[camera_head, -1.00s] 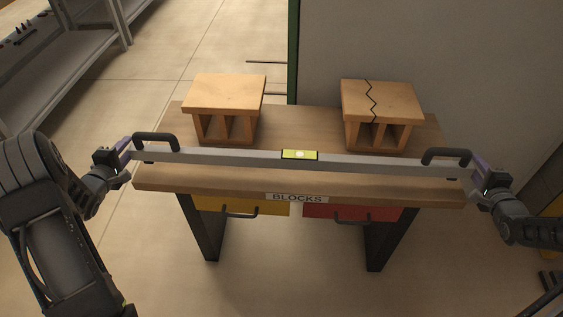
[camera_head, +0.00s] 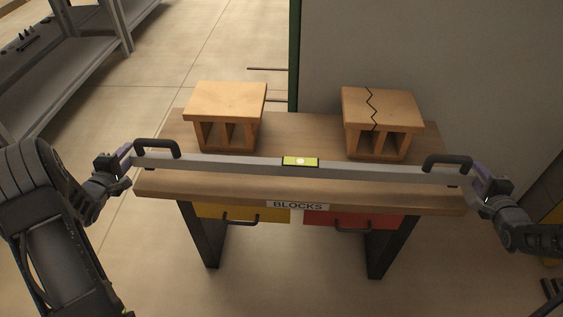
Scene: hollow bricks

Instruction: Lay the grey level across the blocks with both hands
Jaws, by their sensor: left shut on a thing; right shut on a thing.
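The long grey level (camera_head: 230,163) has a yellow-green vial (camera_head: 300,161) at its middle and a dark handle at each end. It is held roughly horizontal in front of the blocks, over the near part of the table as seen here. My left gripper (camera_head: 130,155) is shut on the left handle (camera_head: 158,143). My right gripper (camera_head: 475,183) is shut on the right handle (camera_head: 447,162). The left hollow block (camera_head: 226,100) stands upright on the table. The right hollow block (camera_head: 382,107) also stands upright and has a dark zigzag crack on its top and front.
The wooden table (camera_head: 300,125) carries both blocks, with a gap between them. Its front has a "BLOCKS" label (camera_head: 297,205), a yellow drawer (camera_head: 215,211) and a red drawer (camera_head: 385,218). A grey wall (camera_head: 440,60) rises behind the table at right. Metal shelving (camera_head: 85,70) stands at upper left.

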